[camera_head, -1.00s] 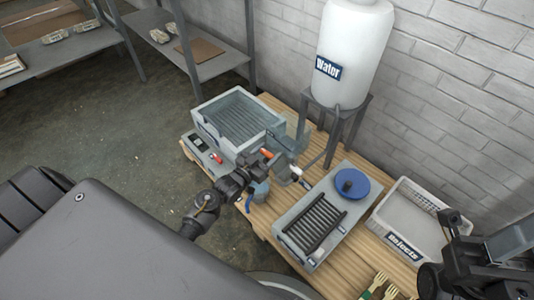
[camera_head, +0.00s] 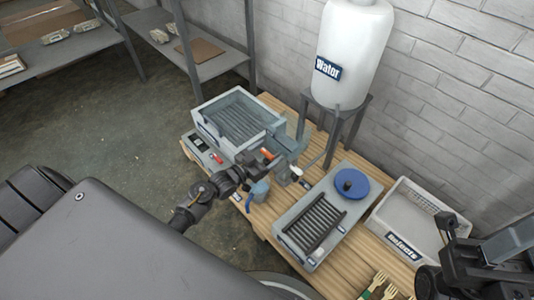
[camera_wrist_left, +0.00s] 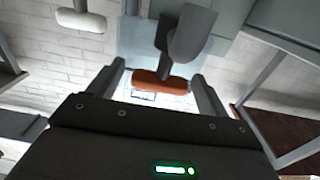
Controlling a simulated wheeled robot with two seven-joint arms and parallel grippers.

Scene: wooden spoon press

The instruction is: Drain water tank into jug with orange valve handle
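The white water tank (camera_head: 350,55), labelled "Water", stands on a grey metal stand at the back. The orange valve handle (camera_head: 267,153) shows beside my left gripper (camera_head: 274,162). In the left wrist view, the orange handle (camera_wrist_left: 160,83) lies between the two spread fingers of my left gripper (camera_wrist_left: 160,90), which look open around it; contact cannot be told. A blue jug (camera_head: 259,190) stands below my left gripper, partly hidden by it. My right gripper (camera_head: 452,238) is at the right edge, dark and partly cut off; its fingers are unclear.
A grey basin (camera_head: 205,118) is left of the valve. A grey unit with a black rack (camera_head: 317,226) and a blue disc (camera_head: 350,184) is to the right. A "Rejects" crate (camera_head: 404,240) and wooden forks (camera_head: 376,284) are farther right. A white-tipped lever (camera_head: 296,172) is near my left gripper.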

